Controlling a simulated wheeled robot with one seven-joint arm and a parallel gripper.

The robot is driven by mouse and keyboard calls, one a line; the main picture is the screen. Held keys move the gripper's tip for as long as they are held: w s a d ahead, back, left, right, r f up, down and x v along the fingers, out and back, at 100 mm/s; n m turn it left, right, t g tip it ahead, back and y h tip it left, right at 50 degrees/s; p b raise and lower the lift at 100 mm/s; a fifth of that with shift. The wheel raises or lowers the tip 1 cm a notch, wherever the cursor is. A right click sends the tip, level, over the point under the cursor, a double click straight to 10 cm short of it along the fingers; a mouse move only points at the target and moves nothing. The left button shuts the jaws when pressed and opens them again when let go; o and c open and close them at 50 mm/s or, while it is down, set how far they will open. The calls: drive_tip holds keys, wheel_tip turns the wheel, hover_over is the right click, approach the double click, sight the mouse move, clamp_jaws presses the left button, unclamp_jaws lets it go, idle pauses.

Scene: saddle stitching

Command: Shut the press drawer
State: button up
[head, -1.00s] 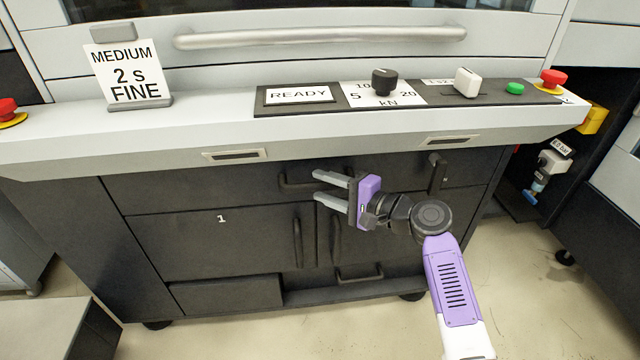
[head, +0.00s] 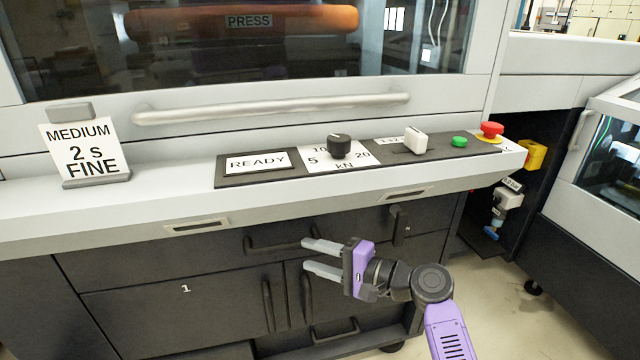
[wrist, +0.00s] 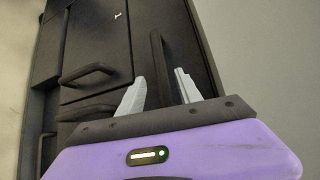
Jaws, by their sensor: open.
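The dark press cabinet has a wide top drawer (head: 160,263) under the grey console, with a black bar handle (head: 268,246). I cannot tell from here how far the drawer stands out. My gripper (head: 305,255) is open and empty, with its two pale fingers pointing left near the right end of that handle. In the wrist view the fingers (wrist: 160,92) are spread apart, and the bar handle (wrist: 158,60) runs up ahead between them. I see no clear contact. A black latch-like handle (head: 399,225) is on the drawer's right part.
The console ledge (head: 120,220) overhangs the cabinet front. Doors with upright handles (head: 267,305) are below the drawer. A red stop button (head: 491,129) and a black knob (head: 339,145) are on the console. Floor is clear to the right (head: 490,300).

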drive_tip(key=s+d+f+m+t+h, duration=0.1)
drive_tip(key=s+d+f+h, duration=0.2)
drive_tip(key=s+f, duration=0.45)
drive_tip(key=s+d+f+t+h, duration=0.2)
drive_tip(key=s+d+f, duration=0.15)
drive_tip(key=f, duration=0.65)
drive_tip(key=s+d+f+t+h, duration=0.1)
drive_tip(key=s+d+h, duration=0.15)
drive_tip(key=s, duration=0.45)
drive_tip(key=s+d+f+n+h, duration=0.1)
drive_tip(key=s+d+f+h, duration=0.15)
drive_tip(key=s, duration=0.35)
drive_tip(key=s+d+f+t+h, duration=0.1)
drive_tip(key=s+d, duration=0.3)
drive_tip(key=s, duration=0.3)
drive_tip(key=s+d+r+n+t+h, duration=0.1)
drive_tip(key=s+d+r+n+h, duration=0.15)
drive_tip(key=s+r, duration=0.55)
drive_tip(key=s+d+r+n+h, duration=0.1)
drive_tip(key=s+d+r+n, duration=0.3)
drive_tip(key=s+r, duration=0.45)
drive_tip(key=s+r+p, duration=0.1)
drive_tip(key=r+p, duration=0.6)
drive_tip(key=r, duration=0.1)
drive_tip(key=s+r+p, duration=0.2)
drive_tip(key=r+p, duration=0.6)
drive_tip(key=r, duration=0.1)
drive_tip(key=shift+s+n+t, duration=0.25)
drive_tip(key=shift+n+t, duration=0.15)
drive_tip(key=shift+n, duration=0.05)
